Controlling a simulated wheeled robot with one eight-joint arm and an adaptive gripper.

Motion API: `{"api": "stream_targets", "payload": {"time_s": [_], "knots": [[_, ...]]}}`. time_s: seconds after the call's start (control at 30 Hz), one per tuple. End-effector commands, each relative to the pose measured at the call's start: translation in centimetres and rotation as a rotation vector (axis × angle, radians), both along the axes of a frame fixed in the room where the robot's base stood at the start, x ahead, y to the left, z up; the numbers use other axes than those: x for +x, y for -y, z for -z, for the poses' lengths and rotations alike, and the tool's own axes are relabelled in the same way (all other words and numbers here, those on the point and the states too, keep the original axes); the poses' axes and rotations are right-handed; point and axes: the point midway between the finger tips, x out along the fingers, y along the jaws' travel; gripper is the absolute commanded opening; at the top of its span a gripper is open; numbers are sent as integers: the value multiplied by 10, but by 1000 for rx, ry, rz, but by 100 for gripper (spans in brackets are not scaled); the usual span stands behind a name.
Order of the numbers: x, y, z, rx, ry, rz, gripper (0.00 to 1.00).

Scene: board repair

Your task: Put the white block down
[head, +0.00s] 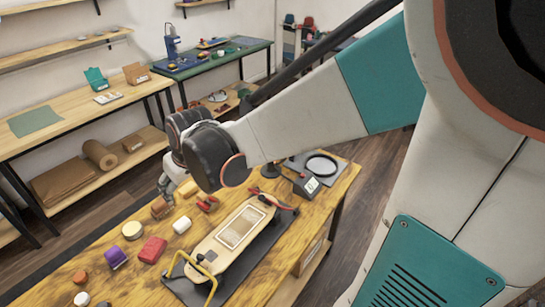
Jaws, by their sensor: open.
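A small white block (182,225) with rounded edges lies on the wooden workbench (225,287), between a red block (152,250) and the skateboard deck (228,243). My gripper (166,194) is above the far left edge of the workbench, close to a brown block (160,208). It is open and apart from the white block, which lies nearer the camera. My arm's wrist hides part of the gripper and the bench behind it.
The deck lies on a dark mat (262,244) with a yellow-handled tool (204,274) at its near end. Several small coloured pieces, including a purple one (115,257), line the left side. A black device (306,186) stands at the far right.

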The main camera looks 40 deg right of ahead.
Motion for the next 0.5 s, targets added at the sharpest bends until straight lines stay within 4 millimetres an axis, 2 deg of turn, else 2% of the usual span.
{"api": "stream_targets", "payload": {"time_s": [0.03,0.2,0.5], "knots": [[-18,-1,-10,0,8,5,69],[-58,-2,-34,3,37,28,69],[-128,-3,-56,12,88,70,69]]}}
